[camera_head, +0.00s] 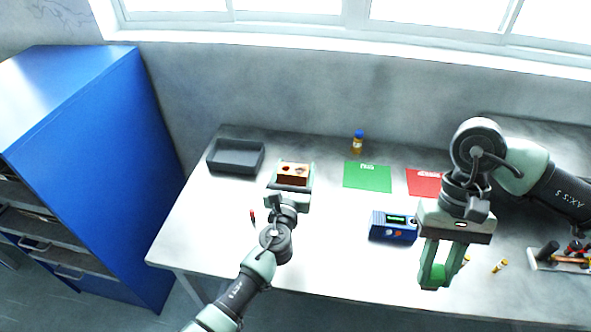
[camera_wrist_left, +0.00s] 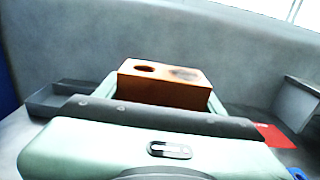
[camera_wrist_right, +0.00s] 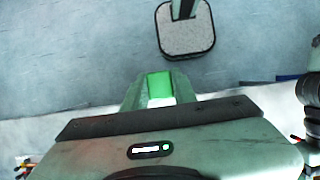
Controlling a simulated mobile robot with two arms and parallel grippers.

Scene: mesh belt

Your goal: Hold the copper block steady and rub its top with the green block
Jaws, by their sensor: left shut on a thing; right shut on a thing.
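The copper block (camera_head: 293,181) is at the back left of the table, with dark marks on its top. My left gripper (camera_head: 293,172) is shut on it, a finger on each side. In the left wrist view the copper block (camera_wrist_left: 165,88) shows a dark hole-like spot and a dark smudge on top. The green block (camera_head: 438,274) is between the fingers of my right gripper (camera_head: 436,280), which is shut on it near the table's front, well right of the copper block. The green block also shows in the right wrist view (camera_wrist_right: 159,86), with a pale lower part.
A grey tray (camera_head: 222,169) stands left of the copper block. A green sheet (camera_head: 367,177), a red sheet (camera_head: 423,186), a blue-capped bottle (camera_head: 358,143) and a blue device (camera_head: 392,232) lie to the right. A rack with tools (camera_head: 562,262) is at far right.

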